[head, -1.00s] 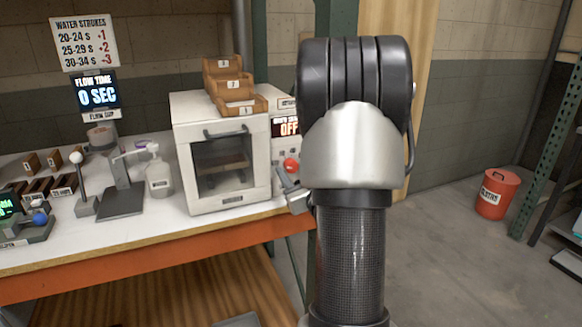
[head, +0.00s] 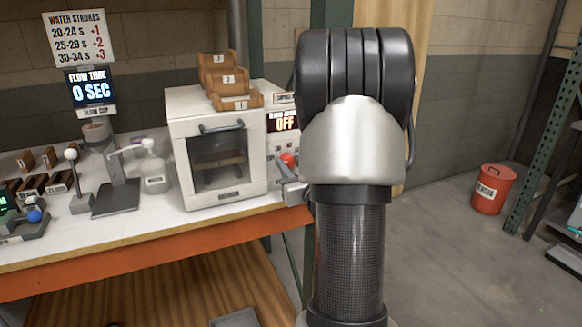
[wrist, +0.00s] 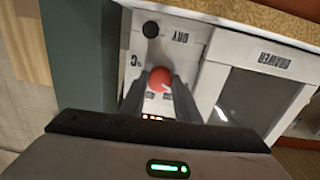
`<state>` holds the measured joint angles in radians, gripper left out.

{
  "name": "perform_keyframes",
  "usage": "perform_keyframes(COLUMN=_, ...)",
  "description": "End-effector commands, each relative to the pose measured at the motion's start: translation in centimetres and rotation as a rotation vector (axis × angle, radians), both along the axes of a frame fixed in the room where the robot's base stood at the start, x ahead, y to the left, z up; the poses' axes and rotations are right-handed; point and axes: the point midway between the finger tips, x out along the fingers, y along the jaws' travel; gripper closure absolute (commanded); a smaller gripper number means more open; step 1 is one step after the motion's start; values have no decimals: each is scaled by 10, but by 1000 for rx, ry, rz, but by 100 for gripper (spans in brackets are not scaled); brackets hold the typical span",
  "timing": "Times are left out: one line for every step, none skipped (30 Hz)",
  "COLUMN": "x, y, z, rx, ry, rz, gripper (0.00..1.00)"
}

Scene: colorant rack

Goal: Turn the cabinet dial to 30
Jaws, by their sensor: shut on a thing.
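The white cabinet (head: 187,158) stands on the bench with its windowed door shut. Its red dial (head: 287,159) is on the control strip right of the door, below a display reading OFF (head: 284,122). In the wrist view the red dial (wrist: 160,78) sits between the two fingertips, with a small white pointer mark on its face. My gripper (wrist: 159,84) is shut on the dial. In the head view my arm hides part of the control strip and most of the gripper. The numbers around the dial are too small or hidden to read.
A black knob (wrist: 151,29) marked DRY is on the same panel, close to my fingers. Stacked wooden trays (head: 228,80) sit on the cabinet. A red bucket (head: 493,190) is on the open floor at right.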

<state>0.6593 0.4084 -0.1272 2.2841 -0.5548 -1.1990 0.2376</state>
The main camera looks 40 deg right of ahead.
Motion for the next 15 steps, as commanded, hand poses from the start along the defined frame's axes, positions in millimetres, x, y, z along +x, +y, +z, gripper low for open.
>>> perform_keyframes(x=0, y=0, z=0, rx=35, ry=-12, rz=0, gripper=93)
perform_keyframes(x=0, y=-1, z=0, rx=59, ry=-17, rz=0, gripper=93)
perform_keyframes(x=0, y=-1, z=0, rx=92, ry=-25, rz=0, gripper=93)
perform_keyframes(x=0, y=0, z=1, rx=117, ry=-30, rz=0, gripper=93)
perform_keyframes(x=1, y=0, z=1, rx=142, ry=-36, rz=0, gripper=93)
perform_keyframes(x=1, y=0, z=1, rx=176, ry=-45, rz=1, gripper=93)
perform_keyframes(x=1, y=0, z=1, rx=201, ry=-51, rz=1, gripper=93)
perform_keyframes(x=1, y=0, z=1, rx=226, ry=-58, rz=1, gripper=93)
perform_keyframes(x=0, y=-1, z=2, rx=259, ry=-65, rz=1, gripper=93)
perform_keyframes(x=0, y=-1, z=2, rx=283, ry=-71, rz=0, gripper=93)
perform_keyframes(x=0, y=-1, z=2, rx=306, ry=-77, rz=0, gripper=93)
perform_keyframes(x=1, y=0, z=2, rx=337, ry=-84, rz=1, gripper=93)
perform_keyframes(x=1, y=0, z=2, rx=358, ry=-90, rz=1, gripper=93)
perform_keyframes(x=1, y=0, z=2, rx=379, ry=-95, rz=2, gripper=93)
perform_keyframes(x=1, y=0, z=2, rx=407, ry=-101, rz=2, gripper=93)
